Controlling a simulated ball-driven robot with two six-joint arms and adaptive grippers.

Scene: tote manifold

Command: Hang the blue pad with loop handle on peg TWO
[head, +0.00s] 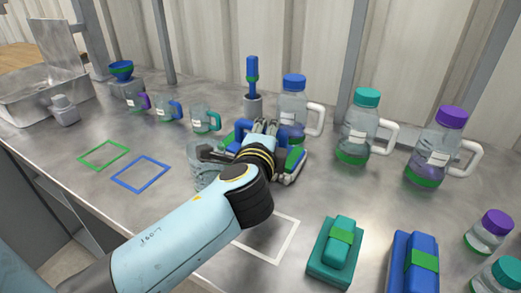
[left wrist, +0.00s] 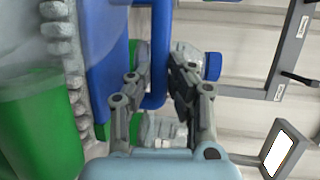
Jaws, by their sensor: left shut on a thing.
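The blue pad (left wrist: 105,50) fills the upper left of the left wrist view, with a grey bumpy strip along one side. Its blue loop handle (left wrist: 160,88) runs between the fingers of my left gripper (left wrist: 154,68), which is shut on it. In the head view my left gripper (head: 266,130) is over the middle of the counter, and its wrist hides most of the pad (head: 241,126). A rail (left wrist: 290,50) with small labels and a dark peg (left wrist: 299,79) shows at the right of the left wrist view; the labels are unreadable. My right gripper is out of view.
Handled bottles with blue (head: 294,82), teal (head: 367,97) and purple (head: 451,117) caps stand behind and right. Clear mugs (head: 204,119) stand at the back left. Teal (head: 335,250) and blue (head: 413,265) blocks lie at front right. Green and blue outlined squares (head: 140,174) are bare.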

